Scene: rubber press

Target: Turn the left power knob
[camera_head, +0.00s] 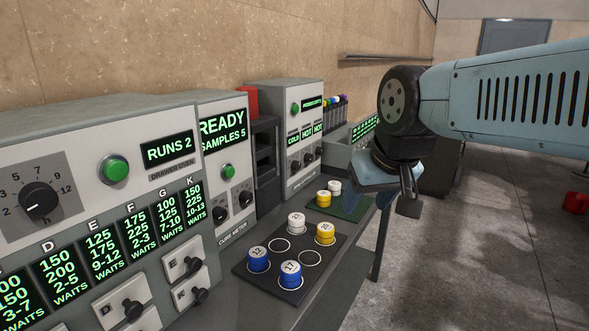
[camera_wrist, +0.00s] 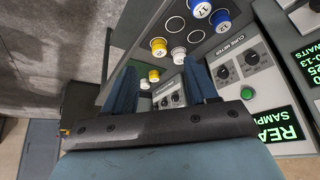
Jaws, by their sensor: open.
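No readable label marks a left power knob, so I cannot tell which knob it is. The cure meter (camera_head: 228,165) has two black knobs side by side, a left one (camera_head: 220,214) and a right one (camera_head: 245,198); both also show in the wrist view, at the right. The machine behind (camera_head: 303,130), with COLD and HOT displays, has several small black knobs (camera_head: 307,160) in a row. My gripper (camera_head: 395,205) is in the air right of the bench, apart from all knobs. In the wrist view its blue fingers (camera_wrist: 160,78) are spread with nothing held between them.
The drawer oven (camera_head: 90,180) with a large dial (camera_head: 40,200) fills the left. A dark tray (camera_head: 262,286) with blue, white and yellow pots lies on the bench before the cure meter. A green mat (camera_head: 345,211) with more pots lies behind it. The floor right is mostly clear.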

